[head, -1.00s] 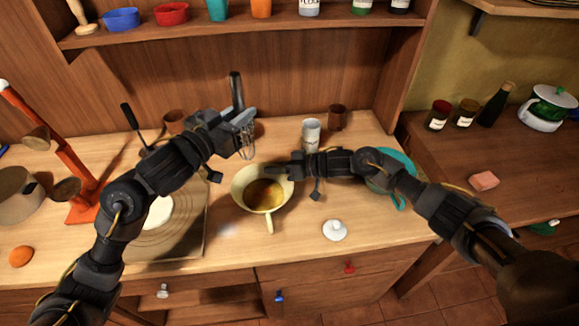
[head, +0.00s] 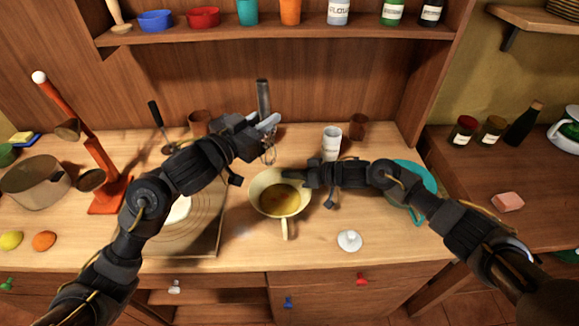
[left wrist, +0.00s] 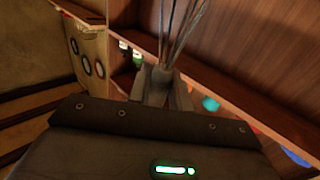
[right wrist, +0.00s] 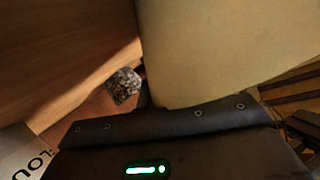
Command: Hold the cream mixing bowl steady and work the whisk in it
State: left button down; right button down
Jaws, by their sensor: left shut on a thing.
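The cream mixing bowl (head: 285,220) stands on the wooden counter with brown-yellow liquid in it and a handle towards me. Its pale wall fills much of the right wrist view (right wrist: 220,50). My left gripper (head: 264,126) is shut on the whisk, behind and above the bowl. The whisk's grey handle (head: 263,96) points up and its wires hang below the fingers, apart from the liquid. The wires show in the left wrist view (left wrist: 180,30). My right gripper (head: 292,176) is at the bowl's right back rim. Whether its fingers grip the rim is hidden.
A white tin (head: 332,140) and a brown cup (head: 358,127) stand behind my right forearm. A white lidlike knob piece (head: 349,240) lies right of the bowl. A teal pan (head: 424,180) is partly under my right arm. The front counter is mostly clear.

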pick_arm(q)
notch_tip(320, 180, down, 15)
jog(key=s+d, duration=0.1)
jog(key=d, duration=0.1)
jog(key=shift+d+f, duration=0.15)
jog(key=shift+d, duration=0.15)
dwell(0.8)
jog(key=shift+a, duration=0.1)
